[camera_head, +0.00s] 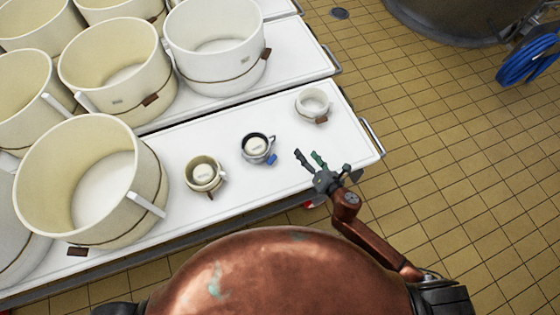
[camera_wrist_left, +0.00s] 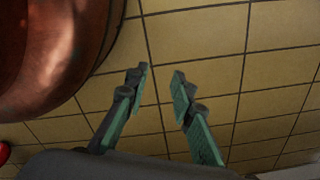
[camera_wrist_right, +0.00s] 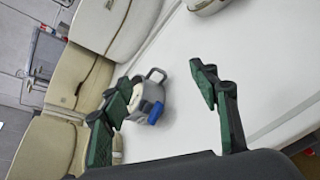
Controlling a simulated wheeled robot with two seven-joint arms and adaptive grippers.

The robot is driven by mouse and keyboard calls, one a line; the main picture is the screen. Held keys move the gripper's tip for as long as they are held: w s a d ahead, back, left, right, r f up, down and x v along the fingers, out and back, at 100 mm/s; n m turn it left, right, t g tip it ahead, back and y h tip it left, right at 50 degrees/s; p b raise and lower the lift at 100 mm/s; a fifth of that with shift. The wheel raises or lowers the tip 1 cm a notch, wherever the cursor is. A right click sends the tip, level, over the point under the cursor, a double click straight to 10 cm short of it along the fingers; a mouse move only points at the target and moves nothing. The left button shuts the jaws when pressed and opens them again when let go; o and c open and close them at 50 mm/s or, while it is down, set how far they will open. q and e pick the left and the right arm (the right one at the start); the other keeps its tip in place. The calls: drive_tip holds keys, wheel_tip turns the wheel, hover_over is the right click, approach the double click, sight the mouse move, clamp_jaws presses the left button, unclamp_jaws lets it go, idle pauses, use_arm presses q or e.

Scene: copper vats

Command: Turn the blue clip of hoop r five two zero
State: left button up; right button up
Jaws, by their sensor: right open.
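A small grey mould with a dark hoop (camera_head: 257,149) stands on the white table, between two cream moulds. Its blue clip (camera_head: 272,158) sticks out at the lower right. In the right wrist view the mould (camera_wrist_right: 143,93) and blue clip (camera_wrist_right: 155,113) show near the left finger, which overlaps the mould's edge in the picture. No hoop number is readable. My right gripper (camera_head: 308,157) is open and empty, to the right of the clip and apart from it. My left gripper (camera_wrist_left: 160,78) is open and empty over the tiled floor; the head view does not show it.
Small cream moulds with brown tags stand either side, one left (camera_head: 204,174) and one right (camera_head: 313,103). Large cream moulds (camera_head: 100,180) crowd the left. The white table (camera_head: 345,130) is bare near its right end. My copper body fills the front. A blue hose (camera_head: 528,62) hangs far right.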

sight(273, 159)
drive_tip(key=a+f+n+g+y, duration=0.1)
drive_tip(key=a+n, duration=0.1)
drive_tip(key=n, duration=0.2)
drive_tip(key=s+a+f+n+g+y, duration=0.1)
drive_tip(key=a+f+n+y, duration=0.1)
drive_tip(key=n, duration=0.2)
drive_tip(key=s+a+f+n+g+y, duration=0.1)
drive_tip(key=a+f+n+g, duration=0.1)
drive_tip(key=n, duration=0.2)
drive_tip(key=shift+s+a+f, duration=0.15)
drive_tip(key=shift+a, duration=0.05)
drive_tip(key=shift+n, duration=0.3)
drive_tip(key=b+x, duration=0.1)
drive_tip(key=x, duration=0.6)
drive_tip(key=shift+a+f+b, duration=0.15)
drive_tip(key=shift+a+b, duration=0.15)
use_arm(q)
drive_tip(key=s+f+g, duration=0.1)
drive_tip(key=s+f, duration=0.5)
drive_tip(key=s, duration=0.5)
drive_tip(key=shift+s+a, duration=0.15)
drive_tip(key=shift+s, duration=0.15)
use_arm(e)
drive_tip(key=c, duration=1.2)
drive_tip(key=shift+o, duration=0.2)
